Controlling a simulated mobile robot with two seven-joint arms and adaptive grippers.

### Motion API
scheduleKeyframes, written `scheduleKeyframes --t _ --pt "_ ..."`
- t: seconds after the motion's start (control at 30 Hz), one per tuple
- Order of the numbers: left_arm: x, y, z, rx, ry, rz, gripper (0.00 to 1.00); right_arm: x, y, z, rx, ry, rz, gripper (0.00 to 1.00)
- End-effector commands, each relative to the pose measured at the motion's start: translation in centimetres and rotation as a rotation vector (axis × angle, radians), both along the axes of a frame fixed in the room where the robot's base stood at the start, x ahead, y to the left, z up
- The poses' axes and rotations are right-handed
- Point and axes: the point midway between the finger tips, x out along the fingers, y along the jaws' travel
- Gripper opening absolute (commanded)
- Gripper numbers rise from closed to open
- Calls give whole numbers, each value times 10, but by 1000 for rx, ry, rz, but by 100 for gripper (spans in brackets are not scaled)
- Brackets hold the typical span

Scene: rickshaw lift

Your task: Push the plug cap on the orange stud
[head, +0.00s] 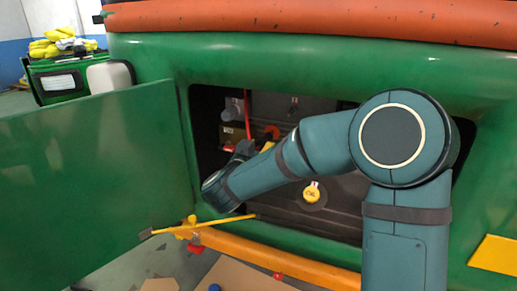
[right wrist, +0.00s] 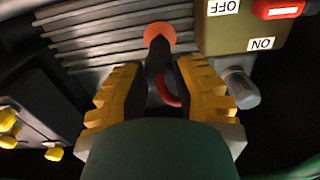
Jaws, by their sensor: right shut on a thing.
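The orange stud (right wrist: 159,32) shows as a round orange piece against a ribbed grey surface at the top of the right wrist view. An orange spot (head: 272,131) inside the compartment in the head view looks like the same stud. My right gripper (right wrist: 154,82) has its yellow-edged fingers shut on the dark plug cap (right wrist: 158,58), which has a red lead beside it. The cap lines up with the stud and overlaps its lower part. I cannot tell how far it is seated. In the head view the right gripper (head: 242,150) is partly visible inside the opening. My left gripper is not in view.
A switch box (right wrist: 245,27) with OFF and ON labels and a grey knob (right wrist: 242,90) sit close right of the gripper. A dark block with yellow knobs (right wrist: 8,120) is at left. The green door (head: 95,165) stands open left of the compartment.

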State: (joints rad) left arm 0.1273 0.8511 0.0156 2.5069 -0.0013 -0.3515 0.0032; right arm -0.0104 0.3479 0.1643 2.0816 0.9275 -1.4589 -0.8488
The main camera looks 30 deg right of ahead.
Motion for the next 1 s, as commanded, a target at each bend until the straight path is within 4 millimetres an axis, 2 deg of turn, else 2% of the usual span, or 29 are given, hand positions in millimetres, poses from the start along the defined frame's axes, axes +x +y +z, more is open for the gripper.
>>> scheduleKeyframes --t 1.0 --pt "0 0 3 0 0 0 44 9 -11 0 0 0 0 0"
